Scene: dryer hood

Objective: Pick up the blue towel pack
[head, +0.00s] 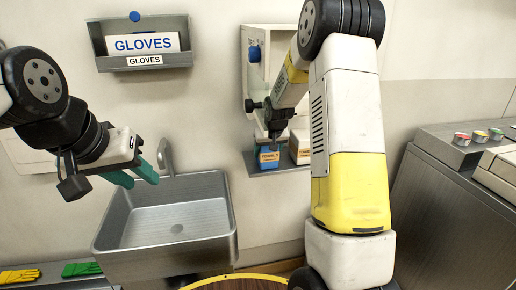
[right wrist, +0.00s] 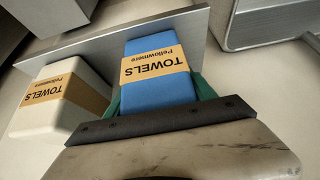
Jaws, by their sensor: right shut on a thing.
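The blue towel pack (head: 269,158) sits on the small grey shelf below the white wall cabinet in the head view. In the right wrist view the blue pack (right wrist: 158,75), with a tan "TOWELS" band, stands between the green fingers of my right gripper (right wrist: 158,97), which is shut on it. The pack still appears to be at the shelf; whether it touches cannot be told. A white towel pack (right wrist: 62,95) stands beside it. My left gripper (head: 142,176) hangs empty above the sink's left side, its two green fingers apart.
The grey shelf (right wrist: 200,20) runs behind the packs. A steel sink (head: 168,190) stands at centre left. A glove box holder (head: 141,60) hangs above. Yellow gloves (head: 18,276) and green gloves (head: 80,269) lie lower left. A metal machine with buttons (head: 440,190) is at right.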

